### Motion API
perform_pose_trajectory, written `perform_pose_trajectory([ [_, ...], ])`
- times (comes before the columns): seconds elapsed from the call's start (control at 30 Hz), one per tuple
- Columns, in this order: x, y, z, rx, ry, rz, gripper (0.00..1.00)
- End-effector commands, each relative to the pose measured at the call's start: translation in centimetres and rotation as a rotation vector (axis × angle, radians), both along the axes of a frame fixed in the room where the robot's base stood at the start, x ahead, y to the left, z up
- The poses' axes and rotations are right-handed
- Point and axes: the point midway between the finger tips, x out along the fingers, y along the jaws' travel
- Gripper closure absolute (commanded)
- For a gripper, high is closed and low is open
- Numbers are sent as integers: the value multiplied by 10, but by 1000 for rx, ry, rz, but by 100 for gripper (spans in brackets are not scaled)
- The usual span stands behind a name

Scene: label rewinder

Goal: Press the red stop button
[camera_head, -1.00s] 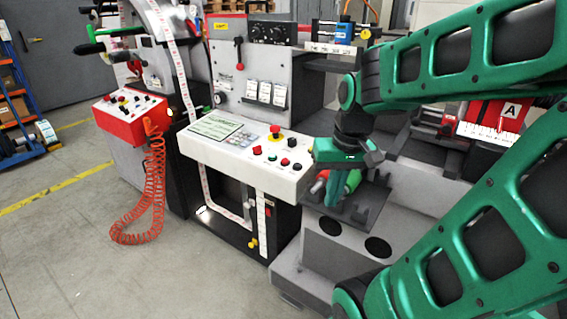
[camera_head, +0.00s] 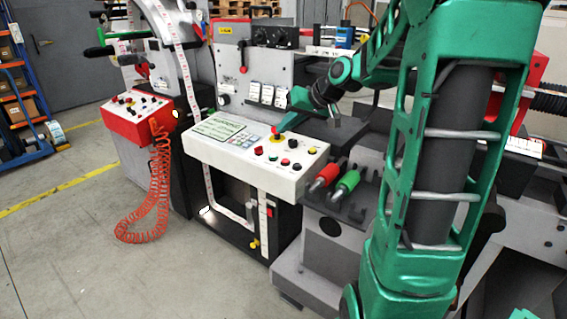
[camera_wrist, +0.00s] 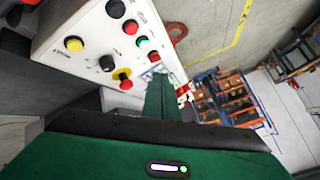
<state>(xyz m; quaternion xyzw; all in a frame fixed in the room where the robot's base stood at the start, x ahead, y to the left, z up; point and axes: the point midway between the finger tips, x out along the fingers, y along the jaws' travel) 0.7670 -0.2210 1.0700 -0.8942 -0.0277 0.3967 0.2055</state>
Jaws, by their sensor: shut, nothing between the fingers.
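The white control panel (camera_head: 206,150) has a red mushroom button on a yellow base (camera_head: 276,138); it also shows in the wrist view (camera_wrist: 122,78). Two flat red buttons are in the front row: one at the left end (camera_head: 258,150), also in the wrist view (camera_wrist: 154,57), and one past the green button (camera_head: 284,161), also in the wrist view (camera_wrist: 131,27). Labels are too small to read. My gripper (camera_head: 282,118) is above the panel's back edge, close to the mushroom button. In the wrist view my shut, empty fingers (camera_wrist: 158,78) point past it. Contact is not visible.
A green button (camera_head: 273,158) and black knobs share the panel, left of which is a screen with keys (camera_head: 222,128). Red (camera_head: 325,175) and green (camera_head: 345,184) handles lie to its right. A red control box (camera_head: 137,113) with a coiled cable stands left.

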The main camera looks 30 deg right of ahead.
Motion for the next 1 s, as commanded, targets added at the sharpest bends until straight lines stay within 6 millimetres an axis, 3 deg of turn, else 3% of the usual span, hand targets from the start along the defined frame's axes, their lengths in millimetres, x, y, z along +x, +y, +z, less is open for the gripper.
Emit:
perform_pose_trajectory([
  [0.37, 0, -1, -10, 2, 4, -2, 100],
  [1.0, 3, -11, -80, 1, 5, -2, 100],
])
